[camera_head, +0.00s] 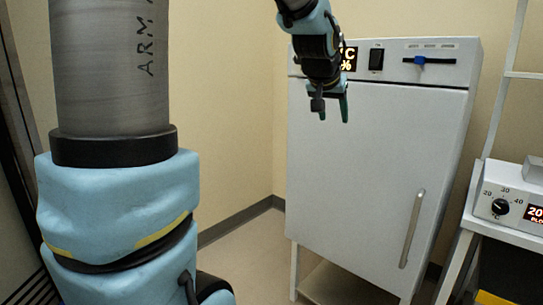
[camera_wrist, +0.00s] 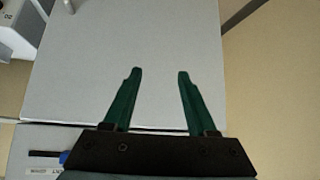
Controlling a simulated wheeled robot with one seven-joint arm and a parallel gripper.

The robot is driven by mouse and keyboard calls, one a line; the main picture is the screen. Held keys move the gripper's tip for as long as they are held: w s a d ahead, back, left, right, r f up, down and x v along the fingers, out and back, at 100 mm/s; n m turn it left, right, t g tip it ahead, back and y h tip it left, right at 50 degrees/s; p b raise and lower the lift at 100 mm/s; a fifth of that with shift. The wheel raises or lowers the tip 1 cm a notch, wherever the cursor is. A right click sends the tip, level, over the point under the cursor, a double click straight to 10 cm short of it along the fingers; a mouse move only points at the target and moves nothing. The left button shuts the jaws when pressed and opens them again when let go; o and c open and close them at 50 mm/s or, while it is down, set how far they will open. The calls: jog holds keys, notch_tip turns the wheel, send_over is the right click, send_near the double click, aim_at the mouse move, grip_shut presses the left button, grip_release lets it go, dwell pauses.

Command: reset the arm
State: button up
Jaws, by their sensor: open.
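My gripper (camera_head: 330,108) hangs from the top of the head view, in front of the upper left part of a white cabinet (camera_head: 365,160). Its fingers point down. In the wrist view its two green fingers (camera_wrist: 155,85) are spread apart with nothing between them. The cabinet door (camera_wrist: 120,50) fills most of the wrist view behind the fingers. My arm covers part of the cabinet's display (camera_head: 349,59). I cannot tell the exact gap between the fingertips and the door.
The cabinet has a black switch (camera_head: 376,59), a blue slider (camera_head: 420,60) and a vertical door handle (camera_head: 412,228). The door is shut. At the right, a device with a dial (camera_head: 500,207) stands on a white rack (camera_head: 468,222). Bare floor (camera_head: 240,250) shows left of the cabinet.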

jog(key=s+a+f+n+g+y, duration=0.2)
jog(key=s+a+f+g, duration=0.1)
jog(key=s+a+f, duration=0.5)
jog(key=s+a+f+n+g+y, duration=0.2)
jog(key=s+a+f, duration=0.5)
jog(key=a+f, duration=0.6)
jog(key=shift+s+a+f+g, duration=0.2)
jog(key=shift+s+a+g, duration=0.2)
jog(key=shift+a+g, duration=0.35)
dwell(5.1)
